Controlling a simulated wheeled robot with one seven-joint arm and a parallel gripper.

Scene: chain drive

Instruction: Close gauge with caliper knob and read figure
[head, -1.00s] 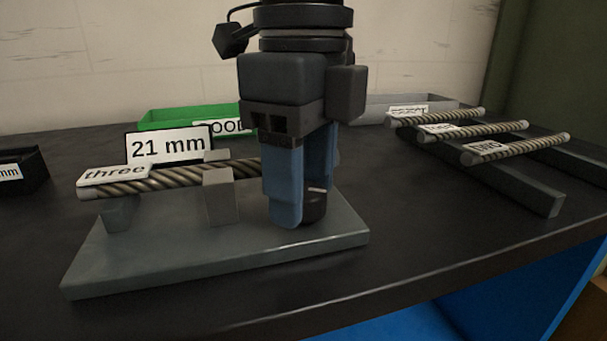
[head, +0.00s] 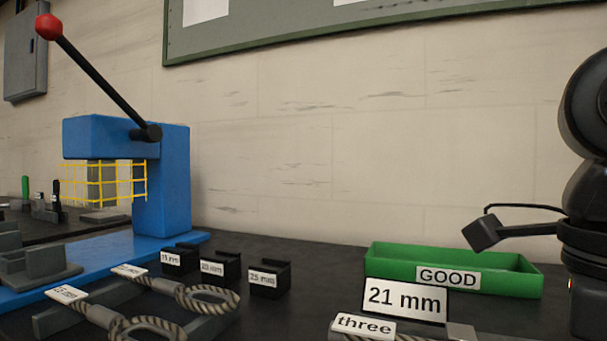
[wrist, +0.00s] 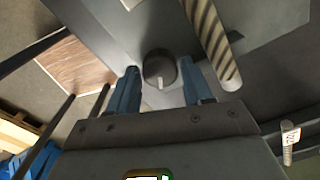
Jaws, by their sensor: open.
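In the wrist view my gripper (wrist: 160,88) is open, with its two blue fingers on either side of the round dark caliper knob (wrist: 159,68). Gaps show between knob and fingers, and a pale mark is on the knob. A twisted rope piece (wrist: 211,40) lies on the gauge plate (wrist: 125,28) beside the right finger. In the head view the gauge's sign (head: 405,299) reads "21 mm", and the rope's tag (head: 364,326) reads "three". The gripper's fingers and the knob are outside the head view; only part of my arm shows at right.
A green tray (head: 455,268) marked "GOOD" stands behind the gauge. Small black holders (head: 222,268) marked 15, 20 and 25 mm stand mid-left. Looped ropes (head: 150,325) with tags lie in front of them. A blue press (head: 160,180) with a red-knobbed lever stands at left.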

